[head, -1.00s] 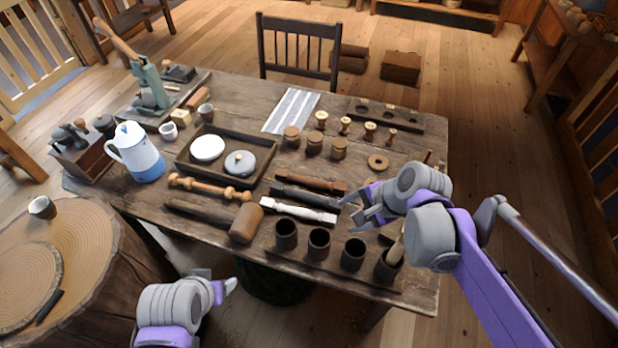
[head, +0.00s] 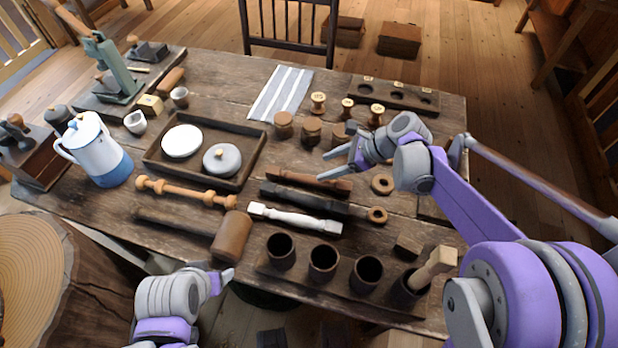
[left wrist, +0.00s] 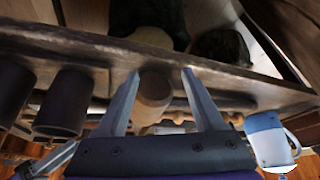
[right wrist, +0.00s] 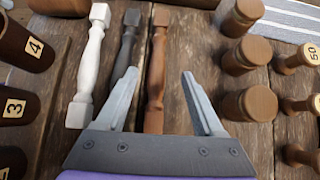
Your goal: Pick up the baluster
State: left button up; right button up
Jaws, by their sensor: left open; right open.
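Several turned pieces lie side by side on the table: a red-brown baluster (head: 308,181), a dark grey one (head: 305,198), a white one (head: 295,218) and a longer light-wood one (head: 185,191) farther left. My right gripper (head: 325,166) is open and empty just behind the red-brown one. In the right wrist view the red-brown baluster (right wrist: 157,60) shows between the open fingers; the grey (right wrist: 125,55) and white (right wrist: 92,65) ones lie left of them. My left gripper (head: 226,277) is open at the table's front edge; its wrist view shows a mallet head (left wrist: 153,92) between the fingers.
Round wooden lidded pots (head: 312,130) stand close behind the right gripper. Dark cups (head: 323,260) stand in a front rack, one holding a brush-like tool. A mallet (head: 231,236), a tray (head: 160,166) with lids and a blue-white pot (head: 97,150) occupy the left.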

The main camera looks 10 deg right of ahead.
aim_at(302, 175)
jog(key=x, duration=0.4)
jog(key=shift+s+a, duration=0.1)
jog(key=shift+s, duration=0.05)
jog(key=b+x, duration=0.1)
jog(key=x, duration=0.4)
jog(key=shift+w+a+f, duration=0.2)
jog(key=shift+w+a, duration=0.05)
grip_shut()
